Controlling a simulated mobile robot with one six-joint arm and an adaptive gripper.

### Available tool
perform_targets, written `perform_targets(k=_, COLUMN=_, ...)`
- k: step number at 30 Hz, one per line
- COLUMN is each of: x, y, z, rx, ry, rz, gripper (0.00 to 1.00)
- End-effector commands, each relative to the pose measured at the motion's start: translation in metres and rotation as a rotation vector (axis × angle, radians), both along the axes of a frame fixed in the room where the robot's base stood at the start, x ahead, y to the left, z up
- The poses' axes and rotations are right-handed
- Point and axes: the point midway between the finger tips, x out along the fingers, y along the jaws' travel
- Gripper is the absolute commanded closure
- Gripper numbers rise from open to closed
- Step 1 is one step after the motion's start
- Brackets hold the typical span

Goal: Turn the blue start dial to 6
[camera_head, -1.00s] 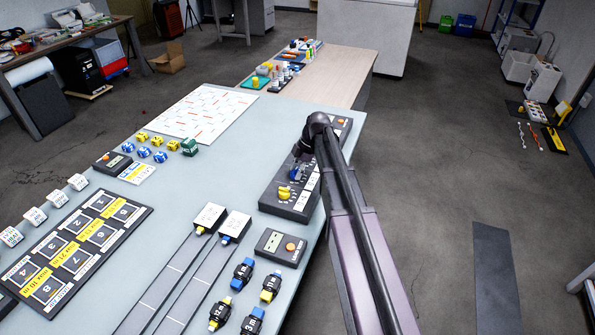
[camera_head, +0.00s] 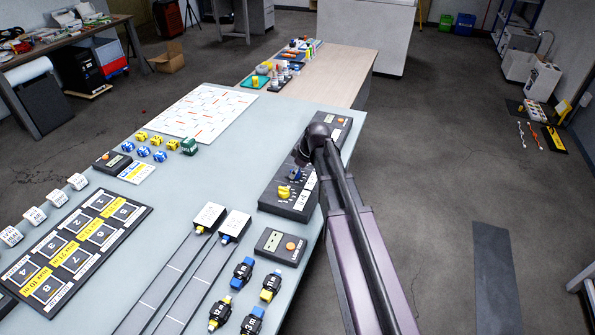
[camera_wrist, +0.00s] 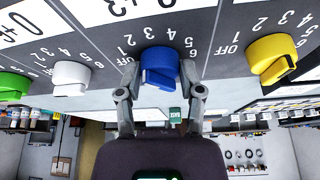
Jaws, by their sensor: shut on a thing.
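The blue start dial (camera_wrist: 160,68) is in the upper middle of the wrist view, on a dark panel with printed numbers from 1 to 6 around it. My gripper (camera_wrist: 160,92) has one finger on each side of the dial and is shut on it. I cannot tell which number the dial points to. In the head view the blue dial (camera_head: 294,174) shows small on the control panel (camera_head: 272,202), beside the yellow dial (camera_head: 284,192). There my arm hides the gripper's fingers.
In the wrist view a yellow dial (camera_wrist: 272,58) is to the right. A white dial (camera_wrist: 71,78) and a green dial (camera_wrist: 14,86) are to the left. The floor to the right is mostly clear.

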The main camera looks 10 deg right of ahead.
Motion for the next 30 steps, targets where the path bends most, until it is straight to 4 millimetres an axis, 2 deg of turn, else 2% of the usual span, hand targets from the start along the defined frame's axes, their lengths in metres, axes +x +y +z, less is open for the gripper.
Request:
perform_targets(k=1, x=-0.0068, y=0.0014, z=-0.0011, rx=-0.002, ry=0.01, rz=-0.041, gripper=0.99)
perform_targets(k=30, x=-0.0055, y=0.0051, z=-0.0009, rx=-0.002, ry=0.007, rz=-0.9, gripper=0.99)
